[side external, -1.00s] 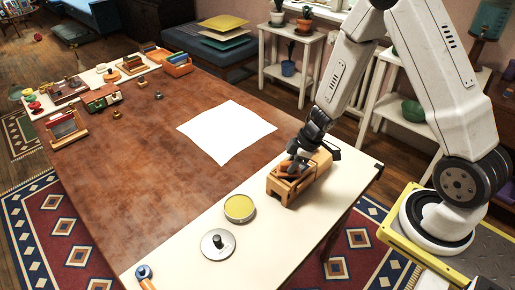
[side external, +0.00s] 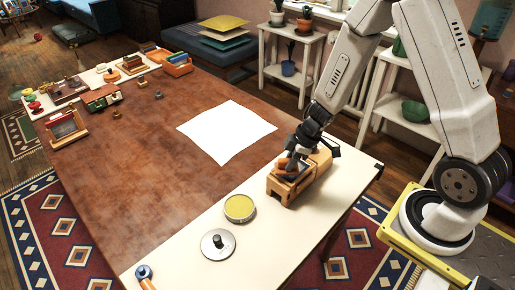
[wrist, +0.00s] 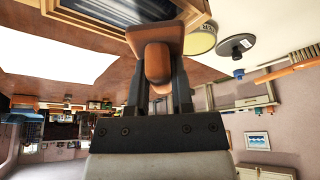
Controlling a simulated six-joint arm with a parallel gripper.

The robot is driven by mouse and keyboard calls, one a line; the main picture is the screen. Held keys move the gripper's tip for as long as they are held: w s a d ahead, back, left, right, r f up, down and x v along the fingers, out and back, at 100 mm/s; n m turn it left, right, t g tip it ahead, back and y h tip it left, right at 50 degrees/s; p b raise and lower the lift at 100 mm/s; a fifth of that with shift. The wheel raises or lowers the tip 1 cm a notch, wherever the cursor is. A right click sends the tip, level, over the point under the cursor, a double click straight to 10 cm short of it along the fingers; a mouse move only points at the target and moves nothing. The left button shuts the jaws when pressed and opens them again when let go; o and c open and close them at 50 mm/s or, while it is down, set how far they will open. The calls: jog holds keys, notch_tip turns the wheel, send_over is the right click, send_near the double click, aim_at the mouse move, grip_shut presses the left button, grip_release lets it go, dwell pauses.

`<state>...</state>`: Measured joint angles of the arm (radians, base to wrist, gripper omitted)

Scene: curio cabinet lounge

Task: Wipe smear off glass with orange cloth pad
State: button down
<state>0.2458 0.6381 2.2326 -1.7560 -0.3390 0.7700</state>
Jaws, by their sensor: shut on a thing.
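My gripper (wrist: 157,85) is shut on the grip of an orange-brown pad (wrist: 154,34), seen in the wrist view. In the side view my gripper (side external: 298,150) is over a light wooden box (side external: 314,170) on the cream strip of the table. The pad (side external: 285,163) is at the box's near end. A dark bluish glass panel in a wooden frame (wrist: 203,9) shows at the top of the wrist view, beyond the pad. I cannot tell whether the pad touches the glass. No smear can be made out.
A round yellow-topped tin (side external: 239,208) and a metal disc with a black knob (side external: 218,244) stand left of the box. A white sheet (side external: 227,131) lies on the brown tabletop. Small items line the far left edge. The brown middle is mostly clear.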

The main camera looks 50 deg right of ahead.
jog(key=shift+r, duration=1.95)
jog(key=shift+r, duration=1.5)
jog(key=shift+f, duration=0.2)
jog(key=shift+f, duration=3.65)
jog(key=shift+w+f, duration=0.1)
jog(key=shift+f, duration=0.6)
jog(key=shift+d+r, duration=0.1)
jog(key=shift+d, duration=1.8)
jog(key=shift+d, duration=0.1)
